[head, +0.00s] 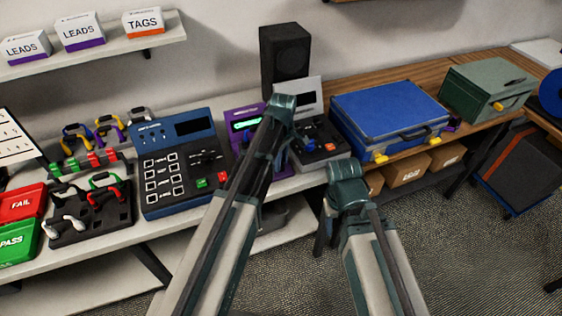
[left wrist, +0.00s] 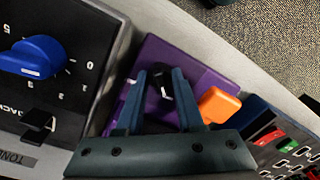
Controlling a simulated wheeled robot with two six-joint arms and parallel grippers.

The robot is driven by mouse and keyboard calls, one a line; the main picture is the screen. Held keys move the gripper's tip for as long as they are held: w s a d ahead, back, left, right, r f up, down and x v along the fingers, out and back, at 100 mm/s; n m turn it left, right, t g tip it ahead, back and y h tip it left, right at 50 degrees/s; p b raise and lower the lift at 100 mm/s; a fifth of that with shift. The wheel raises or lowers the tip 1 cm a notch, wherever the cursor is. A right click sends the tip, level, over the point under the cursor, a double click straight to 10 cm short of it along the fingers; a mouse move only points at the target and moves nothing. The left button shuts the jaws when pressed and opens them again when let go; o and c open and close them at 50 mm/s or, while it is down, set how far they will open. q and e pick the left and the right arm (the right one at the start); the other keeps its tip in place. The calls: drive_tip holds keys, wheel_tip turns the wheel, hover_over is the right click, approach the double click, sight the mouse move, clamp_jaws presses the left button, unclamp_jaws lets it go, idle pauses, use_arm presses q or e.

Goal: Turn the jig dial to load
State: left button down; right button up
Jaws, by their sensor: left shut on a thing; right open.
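The jig is a purple box (head: 240,118) with a lit green display (head: 245,124), standing on the bench partly behind my left arm in the head view. The purple box (left wrist: 205,62) also fills the middle of the left wrist view. My left gripper (left wrist: 166,82) is shut on its small dark dial (left wrist: 163,91), with one finger on each side. The fingers hide most of the dial, and I cannot read its setting. An orange part (left wrist: 218,104) sits right of the fingers. In the head view the left fingers are hidden behind the arm; the right gripper's fingers do not show.
A tester with a blue knob (left wrist: 32,57) stands close beside the jig. A dark blue keypad unit (head: 177,160) stands on the jig's other side. A black speaker (head: 285,57) is behind. A blue case (head: 388,108) lies right. Cable trays and bins are left.

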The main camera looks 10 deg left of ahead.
use_arm(q)
drive_tip(key=c, duration=0.5)
unclamp_jaws()
drive_tip(key=shift+c, duration=0.2)
drive_tip(key=shift+r, duration=0.1)
wheel_tip(320, 180, up, 14)
drive_tip(key=p, duration=1.4)
drive_tip(key=shift+w, duration=0.35)
drive_tip(key=shift+s+d+f, duration=0.1)
drive_tip(key=shift+d+f, duration=0.05)
drive_tip(key=shift+f, duration=0.1)
drive_tip(key=s+d+f+m+b, duration=0.2)
drive_tip(key=s+d+m, duration=0.2)
drive_tip(key=s+m, duration=0.4)
drive_tip(key=s+d+f+m+y+b, duration=0.1)
drive_tip(key=s+d+m, duration=0.3)
drive_tip(key=s+m, duration=0.5)
drive_tip(key=s+b, duration=0.1)
drive_tip(key=s, duration=0.2)
drive_tip(key=shift+s+f, duration=0.4)
